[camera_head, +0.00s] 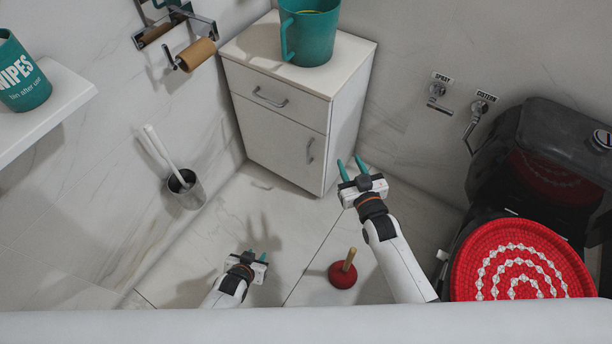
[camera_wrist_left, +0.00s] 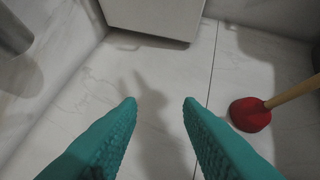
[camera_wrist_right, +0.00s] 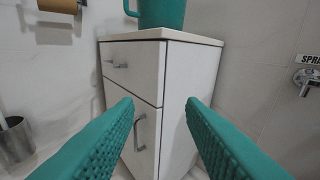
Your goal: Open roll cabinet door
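A white roll cabinet (camera_head: 285,105) stands in the corner, with a drawer on top and a door (camera_head: 278,139) below, both shut. The door's vertical metal handle (camera_head: 310,150) is near its right edge; it also shows in the right wrist view (camera_wrist_right: 138,133). My right gripper (camera_head: 350,165) is open and empty, in front of the cabinet's right side and apart from the handle. In the right wrist view its teal fingers (camera_wrist_right: 160,103) frame the cabinet's front corner. My left gripper (camera_head: 256,257) is open and empty, low over the floor; its fingers (camera_wrist_left: 160,102) are spread.
A red plunger (camera_head: 343,272) stands on the floor between my arms. A toilet brush holder (camera_head: 185,188) is at the left wall, and a toilet with a red lid (camera_head: 520,262) is at right. A teal mug (camera_head: 308,35) stands on the cabinet. The floor before the door is clear.

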